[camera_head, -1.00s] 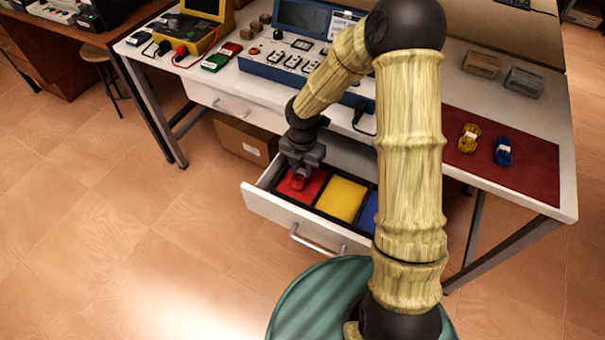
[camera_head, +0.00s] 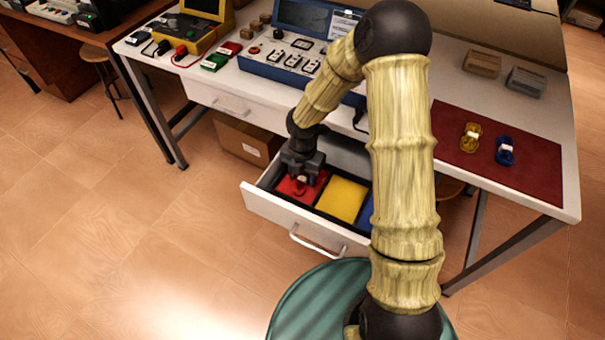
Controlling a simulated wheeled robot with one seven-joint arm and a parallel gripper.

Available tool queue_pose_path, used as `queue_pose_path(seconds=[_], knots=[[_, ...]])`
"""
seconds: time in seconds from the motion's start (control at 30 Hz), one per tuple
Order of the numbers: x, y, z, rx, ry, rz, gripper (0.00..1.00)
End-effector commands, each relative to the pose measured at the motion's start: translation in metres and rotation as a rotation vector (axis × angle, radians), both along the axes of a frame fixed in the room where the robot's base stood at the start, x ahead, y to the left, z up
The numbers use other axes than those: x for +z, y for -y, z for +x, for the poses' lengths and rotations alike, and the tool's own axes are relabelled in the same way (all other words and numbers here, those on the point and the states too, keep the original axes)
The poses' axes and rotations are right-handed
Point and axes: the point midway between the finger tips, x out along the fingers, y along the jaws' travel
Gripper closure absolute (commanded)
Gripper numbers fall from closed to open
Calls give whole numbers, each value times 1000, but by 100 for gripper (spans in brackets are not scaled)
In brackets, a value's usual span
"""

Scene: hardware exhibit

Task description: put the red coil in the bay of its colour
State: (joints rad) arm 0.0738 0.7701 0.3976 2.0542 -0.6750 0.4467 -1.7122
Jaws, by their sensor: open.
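The pulled-out drawer (camera_head: 262,205) has a red bay (camera_head: 287,189) at its left, a yellow bay (camera_head: 342,199) beside it and a blue bay (camera_head: 367,212) partly hidden by my arm. The red coil (camera_head: 299,184) is low in the red bay, under and between my gripper's fingers. My gripper (camera_head: 300,179) is open, pointing down over that bay. It covers part of the coil, so I cannot tell whether a finger touches it.
A yellow coil (camera_head: 470,137) and a blue coil (camera_head: 505,151) lie on the dark red mat (camera_head: 540,176) at the bench's right. Meters and a blue console (camera_head: 290,60) fill the bench's back left. A cardboard box (camera_head: 243,140) stands under the bench.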

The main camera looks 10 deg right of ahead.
Motion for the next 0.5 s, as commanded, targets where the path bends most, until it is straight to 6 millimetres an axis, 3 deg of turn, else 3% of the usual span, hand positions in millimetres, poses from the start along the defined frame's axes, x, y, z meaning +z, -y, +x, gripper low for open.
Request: queue_pose_path(seconds=[0.27,0.5], knots=[[19,0,1,-1,3,1,54],[65,0,1,-2,4,0,54]])
